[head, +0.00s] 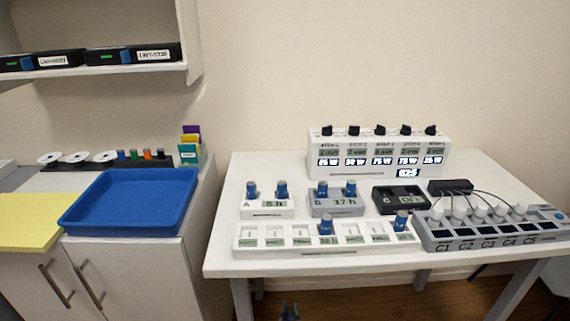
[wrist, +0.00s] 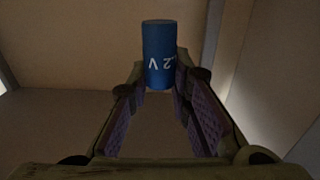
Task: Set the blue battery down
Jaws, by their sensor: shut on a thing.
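In the wrist view the blue battery (wrist: 158,52) stands upright between the fingertips of my gripper (wrist: 160,88), which is shut on it. Part of its white lettering shows. In the head view my gripper (head: 289,312) is only a small dark shape at the bottom edge, in front of the white table (head: 222,262) and below its top. Other blue batteries stand in holder A (head: 267,210), in the grey holder (head: 336,207) beside it, and in the long white slotted holder (head: 290,250).
A blue tray (head: 130,205), empty, lies on the cabinet at left beside a yellow sheet (head: 32,225). A white unit with knobs (head: 375,155) stands at the table's back. A dark box (head: 400,200) and a grey cabled unit (head: 490,232) fill the right side.

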